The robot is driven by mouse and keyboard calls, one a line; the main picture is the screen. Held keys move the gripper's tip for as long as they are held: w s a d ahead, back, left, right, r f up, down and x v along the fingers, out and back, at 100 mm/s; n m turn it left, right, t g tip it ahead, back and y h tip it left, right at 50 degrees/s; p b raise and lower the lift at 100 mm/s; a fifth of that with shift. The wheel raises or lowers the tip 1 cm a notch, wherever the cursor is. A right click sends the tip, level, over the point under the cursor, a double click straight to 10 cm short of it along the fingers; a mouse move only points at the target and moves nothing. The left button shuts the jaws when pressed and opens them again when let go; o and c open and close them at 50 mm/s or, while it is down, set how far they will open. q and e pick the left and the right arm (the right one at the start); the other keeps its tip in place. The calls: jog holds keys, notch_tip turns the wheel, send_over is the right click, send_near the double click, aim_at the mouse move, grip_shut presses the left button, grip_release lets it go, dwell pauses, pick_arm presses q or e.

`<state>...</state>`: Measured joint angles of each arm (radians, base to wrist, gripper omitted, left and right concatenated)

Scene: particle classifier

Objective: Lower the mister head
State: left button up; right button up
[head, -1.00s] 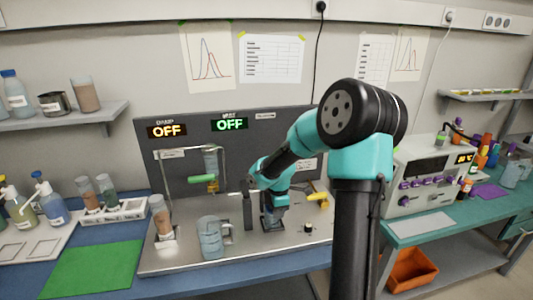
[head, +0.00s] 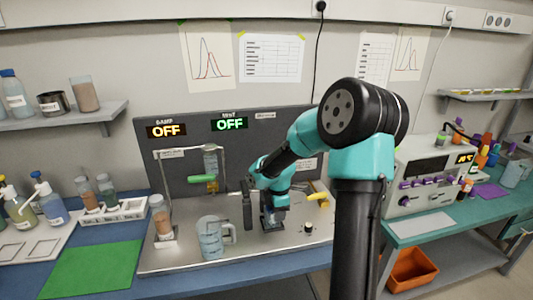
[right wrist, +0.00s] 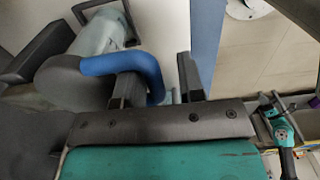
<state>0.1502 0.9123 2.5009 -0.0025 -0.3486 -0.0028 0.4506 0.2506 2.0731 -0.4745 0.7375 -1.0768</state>
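A thin stand (head: 154,185) on the steel tray carries a clear cylinder (head: 210,162) with a green bar (head: 202,178) beneath it. I cannot tell for sure which part is the mister head. My right gripper (head: 247,210) is low over the tray, right of the stand and just right of a clear jug (head: 210,240). In the right wrist view my fingers (right wrist: 157,85) are apart. A curved blue bar (right wrist: 120,63) runs by the left finger and bends into the gap, clear of the right finger. My left gripper is not in view.
A glass of brown grains (head: 160,215) stands left of the jug. A yellow handle (head: 318,197) is at the tray's right. A dark panel (head: 165,180) with two OFF displays stands behind. A green mat (head: 95,268) lies at the left.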

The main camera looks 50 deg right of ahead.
jog(key=shift+o, duration=0.2)
jog(key=shift+w+d+r, duration=0.1)
jog(key=shift+w+r, duration=0.05)
jog(key=shift+r, duration=1.35)
jog(key=shift+w+d+r, duration=0.1)
jog(key=shift+r, duration=1.4)
jog(key=shift+o, duration=0.2)
jog(key=shift+s+a, duration=0.1)
